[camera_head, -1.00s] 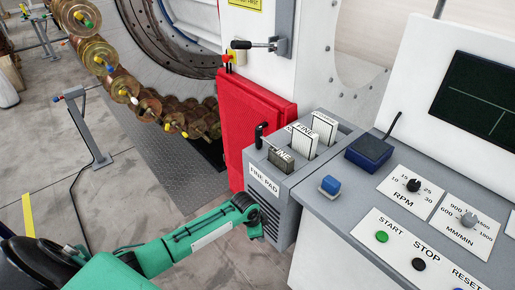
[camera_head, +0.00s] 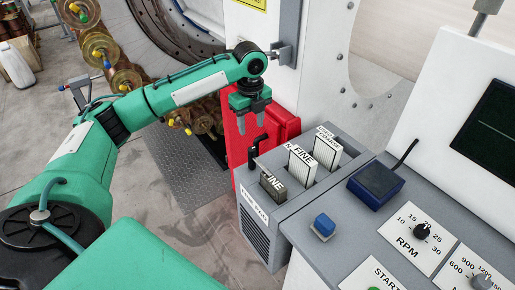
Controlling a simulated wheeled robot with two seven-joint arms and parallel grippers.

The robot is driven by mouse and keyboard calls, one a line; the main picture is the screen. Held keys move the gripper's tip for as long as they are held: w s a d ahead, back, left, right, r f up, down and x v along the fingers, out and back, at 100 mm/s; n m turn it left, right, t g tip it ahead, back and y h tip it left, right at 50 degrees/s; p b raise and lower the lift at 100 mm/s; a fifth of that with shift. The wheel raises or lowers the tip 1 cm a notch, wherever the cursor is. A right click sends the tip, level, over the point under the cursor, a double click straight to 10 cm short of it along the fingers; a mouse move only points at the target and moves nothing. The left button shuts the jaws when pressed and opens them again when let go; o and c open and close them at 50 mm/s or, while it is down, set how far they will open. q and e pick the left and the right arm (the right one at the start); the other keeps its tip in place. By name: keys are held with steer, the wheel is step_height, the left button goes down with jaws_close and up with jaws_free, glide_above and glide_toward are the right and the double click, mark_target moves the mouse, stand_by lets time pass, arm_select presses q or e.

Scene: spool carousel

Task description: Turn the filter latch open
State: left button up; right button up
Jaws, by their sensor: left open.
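The filter latch (camera_head: 253,157) is a small black upright lever at the far left edge of the grey filter box (camera_head: 252,240), beside the red panel. My left gripper (camera_head: 251,123) points down above the latch in the picture, in front of the red panel. Its two grey fingers are apart with nothing between them. A gap shows between the fingertips and the latch, so they look apart. The latch's lower end is hard to make out. My right gripper is not in view.
White filter cards (camera_head: 301,165) and a dark filter pad (camera_head: 273,187) stand in the box's slots. The red panel (camera_head: 284,122) is just behind the gripper. The control desk with a blue button (camera_head: 323,226) and dark blue box (camera_head: 376,182) is at right.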

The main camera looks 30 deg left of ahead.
mark_target(252, 148)
arm_select(q)
step_height(252, 148, down, 4)
steer(key=shift+s+r+p, duration=0.15)
steer(key=shift+p, duration=0.5)
step_height(252, 148, down, 9)
steer(key=shift+p, duration=1.15)
steer(key=shift+f, duration=0.4)
jaws_close()
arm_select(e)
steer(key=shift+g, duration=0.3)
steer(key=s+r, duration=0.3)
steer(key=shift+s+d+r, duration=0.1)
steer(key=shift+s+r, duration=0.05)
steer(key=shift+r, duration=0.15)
